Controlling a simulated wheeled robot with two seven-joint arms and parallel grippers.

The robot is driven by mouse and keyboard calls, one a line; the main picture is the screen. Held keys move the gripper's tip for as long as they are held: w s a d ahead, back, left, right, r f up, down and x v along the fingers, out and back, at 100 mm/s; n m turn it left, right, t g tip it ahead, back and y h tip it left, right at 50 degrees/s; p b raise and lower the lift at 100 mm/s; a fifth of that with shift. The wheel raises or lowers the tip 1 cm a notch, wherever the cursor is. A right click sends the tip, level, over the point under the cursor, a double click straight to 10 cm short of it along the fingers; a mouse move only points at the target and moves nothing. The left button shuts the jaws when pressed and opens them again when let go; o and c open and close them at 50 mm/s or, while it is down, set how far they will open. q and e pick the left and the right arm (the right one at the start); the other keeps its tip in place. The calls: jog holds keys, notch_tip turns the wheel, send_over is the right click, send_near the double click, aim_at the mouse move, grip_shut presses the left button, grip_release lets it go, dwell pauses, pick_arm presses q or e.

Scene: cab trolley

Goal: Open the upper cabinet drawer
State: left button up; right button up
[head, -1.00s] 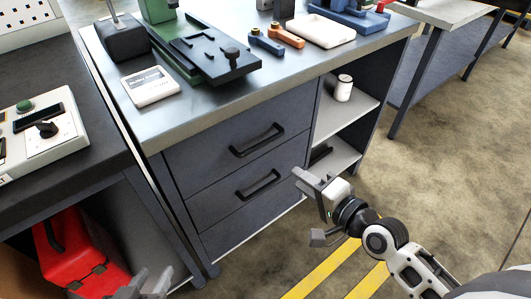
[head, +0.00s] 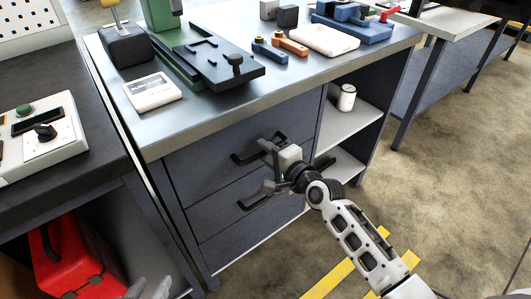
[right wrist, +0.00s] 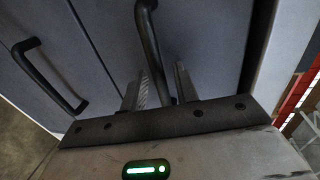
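The cabinet (head: 145,125) has a dark upper drawer (head: 205,150) with a black bar handle (head: 245,157); the drawer front looks flush and shut. My right gripper (head: 268,166) is in front of this handle, near its right part, and hides some of it. In the right wrist view the upper handle (right wrist: 150,45) runs down between the two fingers (right wrist: 160,90), which stand apart with gaps beside the bar.
A lower drawer handle (head: 250,198) sits just below my right gripper and also shows in the right wrist view (right wrist: 50,78). Open shelves with a white can (head: 346,98) are to the right. A red container (head: 65,258) stands at lower left. The floor at right is clear.

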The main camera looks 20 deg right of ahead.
jog(key=shift+w+a, duration=0.1)
jog(key=shift+w, duration=0.2)
grip_shut()
jog(key=shift+f, duration=0.1)
